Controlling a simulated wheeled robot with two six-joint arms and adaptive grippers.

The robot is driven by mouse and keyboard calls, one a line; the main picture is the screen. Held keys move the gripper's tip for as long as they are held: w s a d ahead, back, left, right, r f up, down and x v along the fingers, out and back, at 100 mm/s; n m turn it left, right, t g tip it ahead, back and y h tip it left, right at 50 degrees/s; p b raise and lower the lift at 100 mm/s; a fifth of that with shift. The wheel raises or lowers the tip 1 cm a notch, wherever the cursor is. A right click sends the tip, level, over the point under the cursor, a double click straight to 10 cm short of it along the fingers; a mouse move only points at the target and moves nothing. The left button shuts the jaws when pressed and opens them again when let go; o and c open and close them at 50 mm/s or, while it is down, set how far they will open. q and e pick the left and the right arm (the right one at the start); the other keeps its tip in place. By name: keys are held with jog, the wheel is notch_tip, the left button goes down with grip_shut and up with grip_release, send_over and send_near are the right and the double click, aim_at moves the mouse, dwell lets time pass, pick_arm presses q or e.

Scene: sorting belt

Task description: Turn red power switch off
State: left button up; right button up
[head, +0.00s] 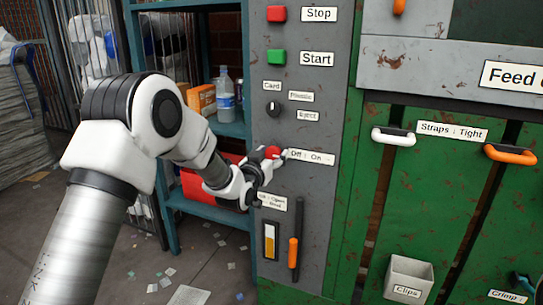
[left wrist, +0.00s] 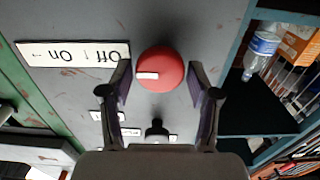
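The red power switch (head: 272,152) is a round red knob on the grey panel, left of the "Off | On" label (head: 311,157). In the left wrist view the knob (left wrist: 160,70) shows whole, with a white mark on its left part, on the side toward the label (left wrist: 73,53). That view is upside down. My left gripper (head: 268,164) is at the knob. In the left wrist view its fingers (left wrist: 160,84) are open, one on each side of the knob. I cannot tell whether they touch it. My right gripper is not in view.
The panel also bears a red Stop button (head: 276,14), a green Start button (head: 276,57), a black selector (head: 272,109) and an orange-handled lever (head: 293,252). A teal shelf (head: 229,129) with a bottle (head: 225,94) stands left. Green doors (head: 425,195) with handles are right.

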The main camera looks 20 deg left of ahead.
pick_arm(q)
jog(key=c, duration=0.6)
jog(key=shift+n, duration=0.4)
jog(key=n+p, duration=0.1)
jog(key=n, duration=0.1)
jog(key=shift+n, duration=0.3)
jog(key=n+p, duration=0.1)
jog(key=n, duration=0.2)
jog(key=shift+a+n, duration=0.15)
jog(key=shift+n, duration=0.25)
jog(key=n+p, duration=0.1)
jog(key=n, duration=0.4)
jog(key=shift+f, duration=0.1)
jog(key=n, duration=0.5)
jog(key=shift+a+f+n+p, duration=0.1)
jog(key=shift+f+n+p, duration=0.1)
jog(key=shift+n+p, duration=0.2)
jog(key=o, duration=1.1)
